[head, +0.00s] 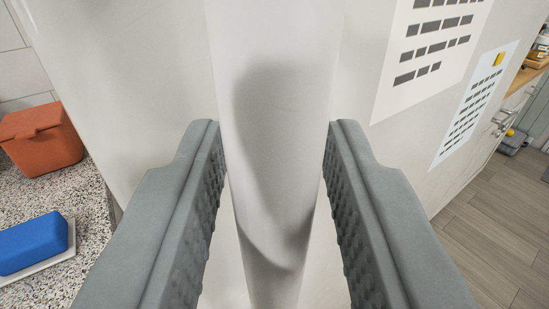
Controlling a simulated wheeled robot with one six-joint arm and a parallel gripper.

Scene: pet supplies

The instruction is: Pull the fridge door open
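The white fridge door (150,120) fills the middle of the head view. Its pale, thick vertical handle (275,110) runs from the top edge down to the bottom edge between my fingers. My gripper (273,130) is open, with one grey finger on each side of the handle. Near the fingertips the gaps to the handle are very narrow; lower down they are clearly wider. I cannot tell whether the fingertips touch it or how deep it sits between them. A dark shadow falls on the handle. The door's edges and seam are mostly hidden, so whether it is shut is unclear.
At left, an orange lidded box (42,137) and a blue block on a white dish (34,243) stand on a speckled counter (90,205). Printed sheets (430,45) are on the fridge at right. Wooden floor (490,240) shows at lower right, with cabinets beyond.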

